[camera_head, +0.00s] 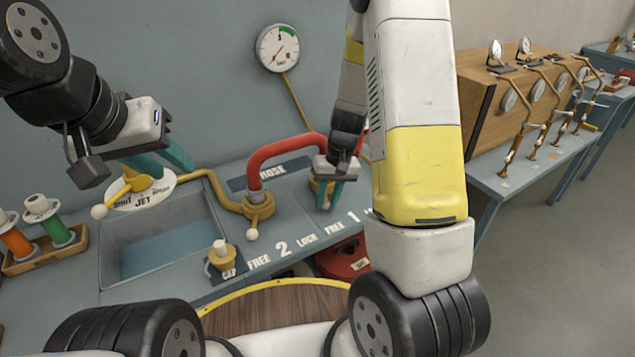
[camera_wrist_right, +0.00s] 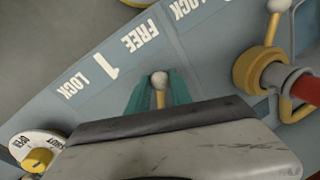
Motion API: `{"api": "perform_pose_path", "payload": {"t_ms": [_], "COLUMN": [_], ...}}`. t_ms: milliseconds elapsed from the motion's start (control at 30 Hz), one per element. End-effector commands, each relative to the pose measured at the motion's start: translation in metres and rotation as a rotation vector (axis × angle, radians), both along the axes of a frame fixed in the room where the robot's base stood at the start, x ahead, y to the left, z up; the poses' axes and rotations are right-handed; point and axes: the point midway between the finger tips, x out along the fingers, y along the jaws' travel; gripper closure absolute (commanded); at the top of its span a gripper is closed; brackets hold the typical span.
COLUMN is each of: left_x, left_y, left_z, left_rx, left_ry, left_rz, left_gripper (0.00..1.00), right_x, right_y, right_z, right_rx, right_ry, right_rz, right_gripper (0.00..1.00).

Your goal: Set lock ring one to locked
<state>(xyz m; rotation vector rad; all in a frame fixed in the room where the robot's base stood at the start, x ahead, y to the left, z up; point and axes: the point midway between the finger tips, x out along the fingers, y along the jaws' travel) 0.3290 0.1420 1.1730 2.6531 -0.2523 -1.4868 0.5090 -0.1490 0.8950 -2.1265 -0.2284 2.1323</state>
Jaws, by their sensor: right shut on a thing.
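Lock ring one (camera_head: 315,187) is a brass ring with a handle, at the right end of the red hose, mostly hidden by my right gripper (camera_head: 333,196). In the right wrist view its white ball knob (camera_wrist_right: 159,79) on a yellowish stem stands between the teal fingers of that gripper (camera_wrist_right: 160,92), which is shut on the handle. The knob points towards the label strip with FREE, 1 and LOCK (camera_wrist_right: 80,90), nearer to FREE and 1 than to LOCK. My left gripper (camera_head: 163,157) is open and empty above the SHUT/JET/SPRAY dial (camera_head: 143,192).
Lock ring two (camera_head: 258,208) has its white knob near the 2 label. The red hose (camera_head: 285,147) arches between the rings. A gauge (camera_head: 278,48) hangs on the wall. A basin (camera_head: 160,235), a cap (camera_head: 221,254) and coloured nozzles (camera_head: 55,232) lie left. A red object (camera_head: 343,258) sits below.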

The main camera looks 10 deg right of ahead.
Motion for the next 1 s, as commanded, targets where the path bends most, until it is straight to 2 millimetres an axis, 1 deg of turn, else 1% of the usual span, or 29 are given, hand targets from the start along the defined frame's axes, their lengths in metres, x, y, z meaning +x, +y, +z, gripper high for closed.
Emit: {"api": "perform_pose_path", "payload": {"t_ms": [267, 467, 767, 1000], "left_x": [0.0, 0.0, 0.0, 0.0], "left_y": [0.0, 0.0, 0.0, 0.0], "left_z": [0.0, 0.0, 0.0, 0.0], "left_rx": [0.0, 0.0, 0.0, 0.0], "left_ry": [0.0, 0.0, 0.0, 0.0], "left_rz": [0.0, 0.0, 0.0, 0.0], "left_gripper": [0.64, 0.64, 0.64, 0.64], "right_x": [0.0, 0.0, 0.004, 0.013], "right_y": [-0.004, -0.016, -0.044, -0.066], "right_z": [0.001, 0.001, 0.0, 0.0], "right_rx": [0.001, 0.001, 0.0, -0.001], "right_ry": [-0.002, -0.002, -0.002, -0.002], "right_rz": [0.035, 0.136, 0.4, 0.625], "right_gripper": [1.0, 1.0, 1.0, 1.0]}}
